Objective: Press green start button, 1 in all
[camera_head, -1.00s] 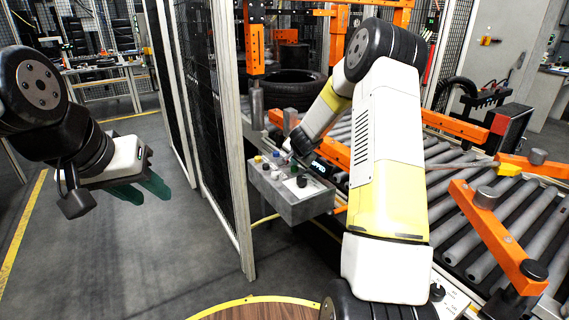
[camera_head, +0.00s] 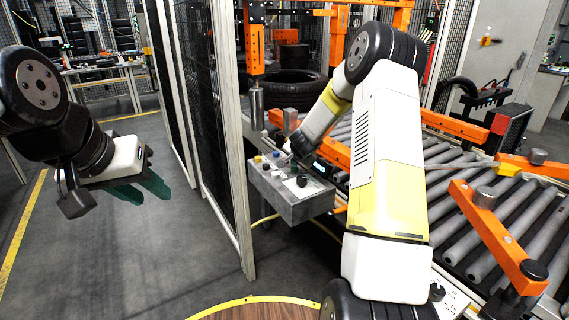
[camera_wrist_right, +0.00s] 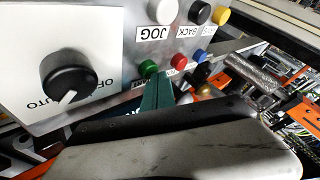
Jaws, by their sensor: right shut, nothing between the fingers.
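The green button (camera_wrist_right: 148,69) sits on the grey control box, in the row with a red button (camera_wrist_right: 178,61) and a blue one (camera_wrist_right: 199,55). My right gripper (camera_wrist_right: 158,78) has its dark green fingers shut and empty, with the tips close beside the green button, at its lower right in the right wrist view. I cannot tell whether they touch it. In the head view the control box (camera_head: 290,208) stands below my right wrist, and the green button cannot be made out there. My left gripper (camera_head: 148,190) hangs open and empty over the floor at left.
A black rotary knob (camera_wrist_right: 67,79) marked OFF and AUTO is on the same panel, with a white JOG button (camera_wrist_right: 163,11) above the row. A mesh fence (camera_head: 228,150) stands left of the box. The roller conveyor (camera_head: 470,225) with orange bars lies right.

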